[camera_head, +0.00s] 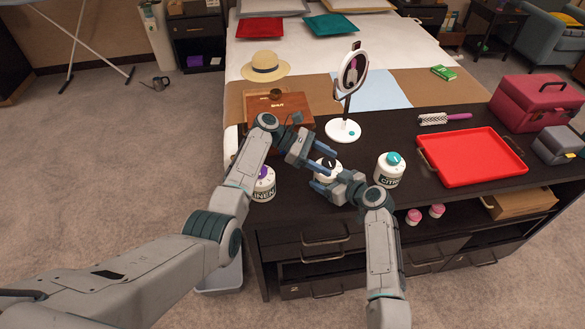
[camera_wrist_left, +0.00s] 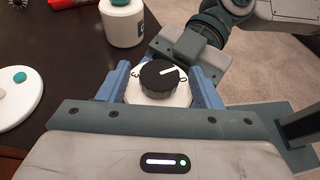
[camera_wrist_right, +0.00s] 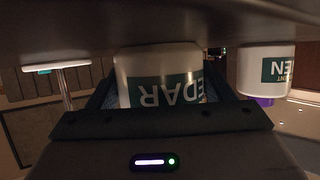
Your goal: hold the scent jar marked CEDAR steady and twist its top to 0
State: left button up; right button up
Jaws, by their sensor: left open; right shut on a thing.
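The CEDAR jar (camera_head: 326,174) is white with a black knob (camera_wrist_left: 160,77) on top. It stands upright on the dark counter between my grippers. Its green label, reading "DAR" upside down, shows in the right wrist view (camera_wrist_right: 165,88). My right gripper (camera_head: 330,187) is shut on the jar's body. My left gripper (camera_wrist_left: 160,85) is open, its blue fingers on either side of the knob, apart from it. In the left wrist view the knob's white pointer points right, near the 0 mark but slightly off it. In the head view the grippers partly hide the jar.
A purple-topped LINEN jar (camera_head: 263,184) stands to the left and a teal-topped CITRUS jar (camera_head: 389,170) to the right. A round mirror on a white base (camera_head: 343,131) and a wooden box (camera_head: 283,103) are behind. A red tray (camera_head: 470,157) lies farther right.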

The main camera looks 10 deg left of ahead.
pick_arm(q)
jog(key=n+t, duration=0.2)
jog(key=s+n+t, duration=0.1)
jog(key=n+t, duration=0.1)
jog(key=t, duration=0.1)
jog(key=shift+n, duration=0.3)
jog(key=n+t+y, duration=0.1)
jog(key=n+t, duration=0.1)
jog(key=n+t+y, duration=0.1)
jog(key=t, duration=0.1)
jog(key=n+t+y, duration=0.1)
jog(key=n+t, duration=0.1)
jog(key=shift+s+d+n, duration=0.25)
jog(key=shift+d+n, duration=0.05)
jog(key=v, duration=1.2)
jog(key=shift+r, duration=0.15)
